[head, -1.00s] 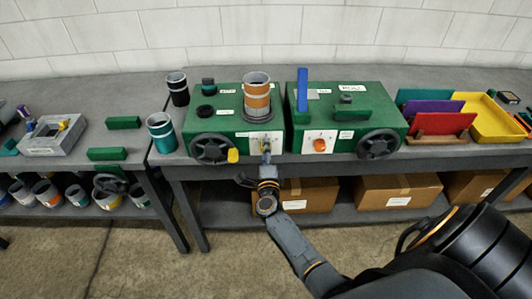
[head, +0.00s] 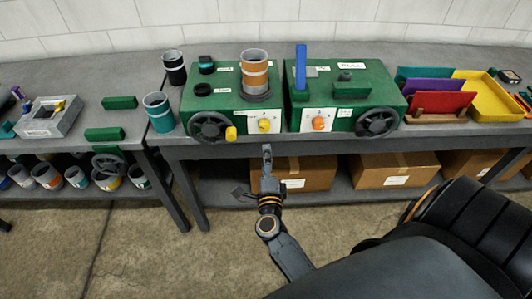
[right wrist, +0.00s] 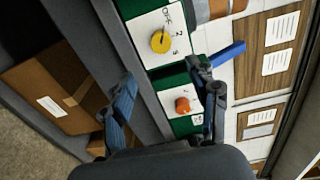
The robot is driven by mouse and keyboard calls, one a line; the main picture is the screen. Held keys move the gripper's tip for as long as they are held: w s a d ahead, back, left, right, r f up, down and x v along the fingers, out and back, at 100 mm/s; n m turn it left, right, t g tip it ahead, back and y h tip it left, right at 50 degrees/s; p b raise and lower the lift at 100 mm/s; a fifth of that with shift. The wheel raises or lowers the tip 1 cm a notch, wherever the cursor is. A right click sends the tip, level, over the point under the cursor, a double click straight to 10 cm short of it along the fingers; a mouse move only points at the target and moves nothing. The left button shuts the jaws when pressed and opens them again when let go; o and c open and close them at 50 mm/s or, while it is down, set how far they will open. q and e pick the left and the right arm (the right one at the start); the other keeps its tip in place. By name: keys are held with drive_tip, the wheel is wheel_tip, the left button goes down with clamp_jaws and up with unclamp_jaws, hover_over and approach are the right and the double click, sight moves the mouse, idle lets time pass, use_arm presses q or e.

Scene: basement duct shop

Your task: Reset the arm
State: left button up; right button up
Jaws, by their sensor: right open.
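My right arm comes in from the bottom right of the head view. Its gripper (head: 254,172) is open and empty, low in front of the bench's front edge, below the left green machine (head: 228,100). In the right wrist view, the two fingers of my right gripper (right wrist: 162,78) stand wide apart with nothing between them in their grasp. Beyond them show a yellow knob (right wrist: 160,42) and an orange knob (right wrist: 182,105) on white dial plates. The gripper is apart from both knobs. My left gripper is not in view.
The right green machine (head: 372,92) carries a blue upright lever (head: 301,65). A copper-banded can (head: 255,72) stands on the left machine. Cardboard boxes (head: 395,170) sit on the shelf below the bench edge. The floor in front (head: 150,245) is clear.

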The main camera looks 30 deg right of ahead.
idle(0.4)
drive_tip(key=s+a+f+n+g+y+b, duration=0.15)
drive_tip(key=s+a+f+n+y, duration=0.35)
drive_tip(key=f, duration=0.6)
drive_tip(key=s+a+f+n+g+y+b, duration=0.1)
drive_tip(key=s+a+f+n+g, duration=0.15)
drive_tip(key=f+n, duration=0.6)
drive_tip(key=s+a+f+n+g+y+b, duration=0.1)
drive_tip(key=s+a+f+n+y, duration=0.35)
drive_tip(key=f, duration=0.85)
drive_tip(key=s+d+f+n+g+b, duration=0.1)
drive_tip(key=s+f+n+g, duration=0.2)
drive_tip(key=s, duration=0.7)
drive_tip(key=s+d+f+n+g+h, duration=0.1)
drive_tip(key=s+d+f+n+g, duration=0.1)
drive_tip(key=s+f, duration=0.6)
drive_tip(key=s+d+f+n+g+b, duration=0.1)
drive_tip(key=s+f+n+g, duration=0.3)
drive_tip(key=s, duration=0.8)
wheel_tip(320, 180, down, 2)
drive_tip(key=shift+d+f+b, duration=0.25)
drive_tip(key=shift+d+b, duration=0.1)
